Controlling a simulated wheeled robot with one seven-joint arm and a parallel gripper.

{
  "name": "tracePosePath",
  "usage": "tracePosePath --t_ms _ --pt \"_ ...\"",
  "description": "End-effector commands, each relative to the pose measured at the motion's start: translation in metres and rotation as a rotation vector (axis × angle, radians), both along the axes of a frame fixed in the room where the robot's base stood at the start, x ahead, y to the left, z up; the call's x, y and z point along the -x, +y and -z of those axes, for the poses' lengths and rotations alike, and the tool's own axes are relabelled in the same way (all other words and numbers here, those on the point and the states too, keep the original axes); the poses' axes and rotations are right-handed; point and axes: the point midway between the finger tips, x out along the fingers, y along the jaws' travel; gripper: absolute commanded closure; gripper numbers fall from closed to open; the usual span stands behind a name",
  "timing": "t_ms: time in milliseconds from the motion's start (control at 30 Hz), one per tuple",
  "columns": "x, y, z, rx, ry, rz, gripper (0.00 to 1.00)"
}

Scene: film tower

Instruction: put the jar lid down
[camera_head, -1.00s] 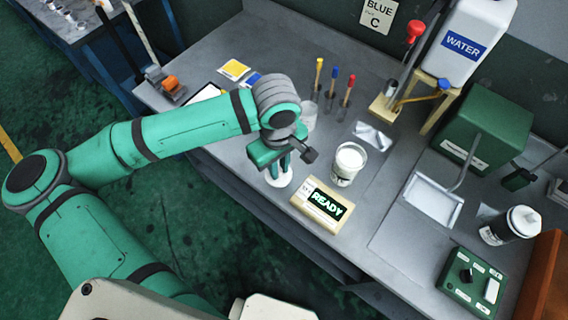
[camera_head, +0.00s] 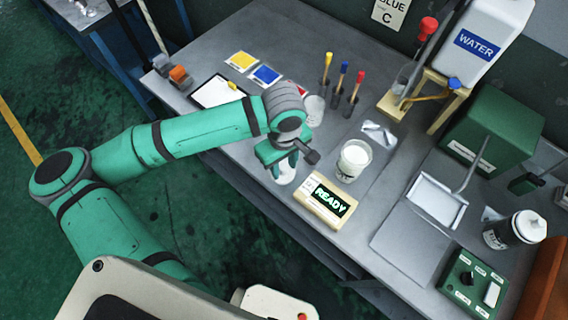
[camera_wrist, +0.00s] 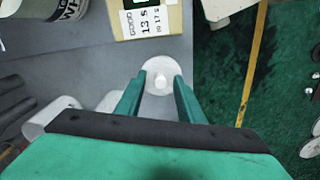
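The jar lid (camera_head: 285,177) is a small white disc near the front edge of the grey bench, left of the READY box. In the wrist view the lid (camera_wrist: 150,88) shows its round knob, with its rim close to the bench edge. My gripper (camera_head: 283,165) is right above it, pointing down. In the wrist view its fingers (camera_wrist: 160,84) stand apart on either side of the knob, with a gap between each finger and the knob. The fingers partly cover the lid's near side. The open glass jar (camera_head: 353,160) of white stuff stands to the right, behind the READY box.
The READY box (camera_head: 325,199) is close to the right of my gripper. A small clear cup (camera_head: 314,111) and several coloured-handled tools stand behind. A clipboard (camera_head: 217,92) and colour cards lie left. A metal tray (camera_head: 437,198) and green box (camera_head: 492,128) are right.

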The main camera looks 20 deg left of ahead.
Motion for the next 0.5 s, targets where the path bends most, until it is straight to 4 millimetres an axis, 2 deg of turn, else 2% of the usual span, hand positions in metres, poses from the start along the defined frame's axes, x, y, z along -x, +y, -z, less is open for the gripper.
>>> tracePosePath --t_ms 300,500 --pt "0.000 -0.001 -0.004 -0.001 -0.001 0.002 0.66" --pt "-0.002 -0.003 -0.032 -0.004 -0.003 0.010 0.66"
